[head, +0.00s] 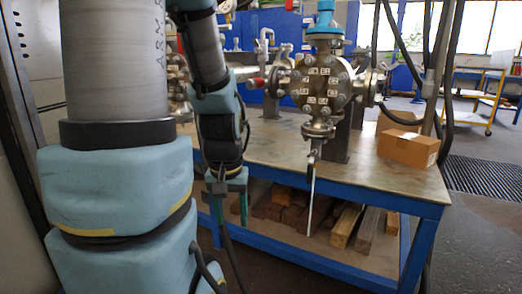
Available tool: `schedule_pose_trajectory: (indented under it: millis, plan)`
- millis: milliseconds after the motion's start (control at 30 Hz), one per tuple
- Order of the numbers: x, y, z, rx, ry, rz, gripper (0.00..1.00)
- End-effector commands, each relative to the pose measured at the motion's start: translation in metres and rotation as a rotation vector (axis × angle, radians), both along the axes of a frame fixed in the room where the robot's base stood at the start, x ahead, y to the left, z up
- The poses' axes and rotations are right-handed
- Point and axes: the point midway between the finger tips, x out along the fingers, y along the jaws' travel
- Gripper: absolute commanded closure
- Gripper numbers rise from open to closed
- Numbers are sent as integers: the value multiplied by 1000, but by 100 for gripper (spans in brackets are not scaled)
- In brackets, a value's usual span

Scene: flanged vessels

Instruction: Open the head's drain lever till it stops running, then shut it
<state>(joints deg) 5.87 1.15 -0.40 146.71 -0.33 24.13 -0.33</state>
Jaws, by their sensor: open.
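The vessel's round bolted head (322,86), steel with small white labels, faces me above the table. A drain valve (318,128) sits under it at the table's front edge. A long thin pale bar, which looks like the drain lever (311,192), hangs almost straight down from the valve, past the tabletop edge. I cannot make out any running liquid apart from it. My gripper (228,208) points down, open, with green fingers, to the left of the lever and clearly apart from it.
The steel-topped table (373,178) has a blue frame. A cardboard box (408,148) stands on its right side. Timber offcuts (354,226) lie on the lower shelf. Dark hoses hang at right. Floor shows clear in front of the table.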

Motion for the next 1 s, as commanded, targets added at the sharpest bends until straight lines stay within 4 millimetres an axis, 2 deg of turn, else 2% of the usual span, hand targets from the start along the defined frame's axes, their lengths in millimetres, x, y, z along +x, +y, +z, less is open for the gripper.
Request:
schedule_pose_trajectory:
  millis: [33, 600, 800, 1000]
  plan:
    - [0, 0, 34, 0, 0, 0, 44]
    - [0, 0, 212, 0, 1, -1, 44]
    - [0, 0, 258, 0, 1, -1, 44]
    - [0, 0, 272, 0, 1, -1, 44]
